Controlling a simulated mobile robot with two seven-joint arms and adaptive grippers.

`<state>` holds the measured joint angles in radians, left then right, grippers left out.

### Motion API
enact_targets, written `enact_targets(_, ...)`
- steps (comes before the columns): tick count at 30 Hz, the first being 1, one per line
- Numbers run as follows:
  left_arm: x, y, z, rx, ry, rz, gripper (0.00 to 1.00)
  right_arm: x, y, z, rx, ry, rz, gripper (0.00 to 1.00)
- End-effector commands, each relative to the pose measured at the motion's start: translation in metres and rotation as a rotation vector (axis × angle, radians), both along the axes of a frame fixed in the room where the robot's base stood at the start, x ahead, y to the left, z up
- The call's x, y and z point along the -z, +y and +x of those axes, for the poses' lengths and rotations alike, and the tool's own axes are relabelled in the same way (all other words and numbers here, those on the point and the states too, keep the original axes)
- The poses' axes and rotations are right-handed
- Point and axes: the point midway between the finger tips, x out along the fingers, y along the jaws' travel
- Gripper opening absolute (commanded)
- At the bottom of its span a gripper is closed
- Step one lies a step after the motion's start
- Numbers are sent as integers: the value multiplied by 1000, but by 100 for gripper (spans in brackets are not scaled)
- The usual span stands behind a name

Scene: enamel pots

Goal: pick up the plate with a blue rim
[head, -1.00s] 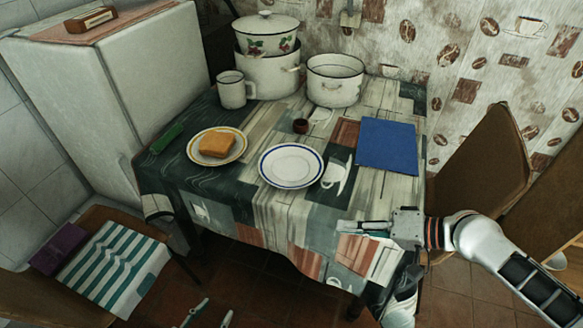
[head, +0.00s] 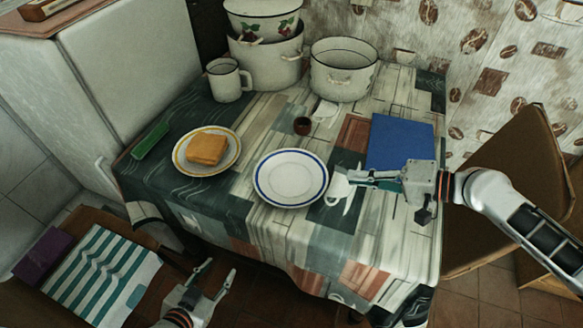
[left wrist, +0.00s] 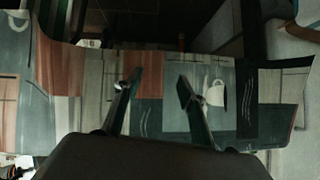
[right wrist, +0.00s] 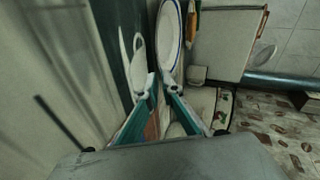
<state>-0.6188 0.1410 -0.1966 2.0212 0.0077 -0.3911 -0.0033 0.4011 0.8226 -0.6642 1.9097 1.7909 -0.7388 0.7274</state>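The white plate with a blue rim (head: 290,178) lies flat and empty on the table, near its front middle. It also shows at the top of the right wrist view (right wrist: 168,40), partly cut off. My right gripper (head: 352,178) is just right of the plate, apart from it, pointing left toward it. Its fingers are partly open with nothing between them. My left gripper (head: 219,267) is low in front of the table's front edge, open and empty. The left wrist view shows its spread fingers (left wrist: 158,80) before the hanging tablecloth.
A yellow-rimmed plate (head: 178,154) with a bread slice (head: 207,149) is left of the blue-rimmed one. A chair (head: 510,190) is at right.

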Motion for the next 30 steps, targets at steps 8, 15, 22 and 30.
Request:
enact_targets(8,9,-3,-15,4,29,-2,40,11,25,10,-1,0,2,6)
enact_targets(15,7,-3,-12,4,23,-4,40,26,53,20,-1,0,2,6)
enact_targets(22,3,-3,-5,3,11,-3,40,31,62,24,-1,0,-1,6)
enact_targets(30,2,-1,-2,1,5,-1,40,30,61,24,-1,1,-1,0)
